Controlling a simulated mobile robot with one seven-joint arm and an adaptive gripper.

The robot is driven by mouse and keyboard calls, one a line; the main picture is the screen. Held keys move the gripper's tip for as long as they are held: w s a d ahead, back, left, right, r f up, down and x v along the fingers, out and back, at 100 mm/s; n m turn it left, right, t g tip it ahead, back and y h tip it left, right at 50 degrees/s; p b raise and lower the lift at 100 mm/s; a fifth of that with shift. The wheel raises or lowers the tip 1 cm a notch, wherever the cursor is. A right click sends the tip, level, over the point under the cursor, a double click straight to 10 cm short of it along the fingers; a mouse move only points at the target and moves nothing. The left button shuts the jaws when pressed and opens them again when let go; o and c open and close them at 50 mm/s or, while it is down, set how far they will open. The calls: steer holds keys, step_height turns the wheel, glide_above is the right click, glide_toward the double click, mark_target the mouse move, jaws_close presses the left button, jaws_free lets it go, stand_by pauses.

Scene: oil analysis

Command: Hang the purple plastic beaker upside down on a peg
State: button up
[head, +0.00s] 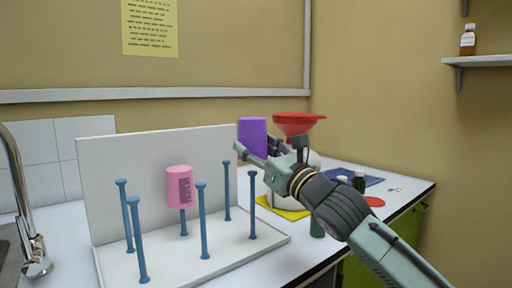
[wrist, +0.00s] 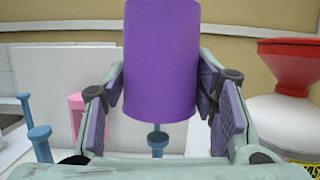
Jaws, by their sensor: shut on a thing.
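The purple beaker (head: 252,136) is in my gripper, held in the air to the right of the rack's back panel. It also shows large in the wrist view (wrist: 161,60), between the two finger pads. My gripper (wrist: 160,95) is shut on the beaker's sides. The white rack (head: 255,254) has several upright blue pegs, among them a front right peg (head: 252,205) and a back right peg (head: 227,190). A pink beaker (head: 179,187) sits upside down over a back middle peg. In the wrist view a blue peg (wrist: 157,142) shows below the purple beaker.
A red funnel (head: 298,122) stands on a white container (wrist: 285,118) right of the rack. A tap (head: 30,215) is at the left.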

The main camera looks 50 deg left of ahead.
mark_target(254, 192)
steer(key=shift+f+b, duration=2)
steer(key=shift+f, duration=1.2)
steer(key=shift+f, duration=0.1)
steer(key=shift+f+b, duration=1.65)
steer(key=shift+f, duration=0.65)
steer(key=o, duration=1.3)
steer(key=shift+o, duration=0.2)
steer(key=shift+d, duration=0.1)
steer(key=v, duration=1.1)
steer(key=shift+d, duration=0.4)
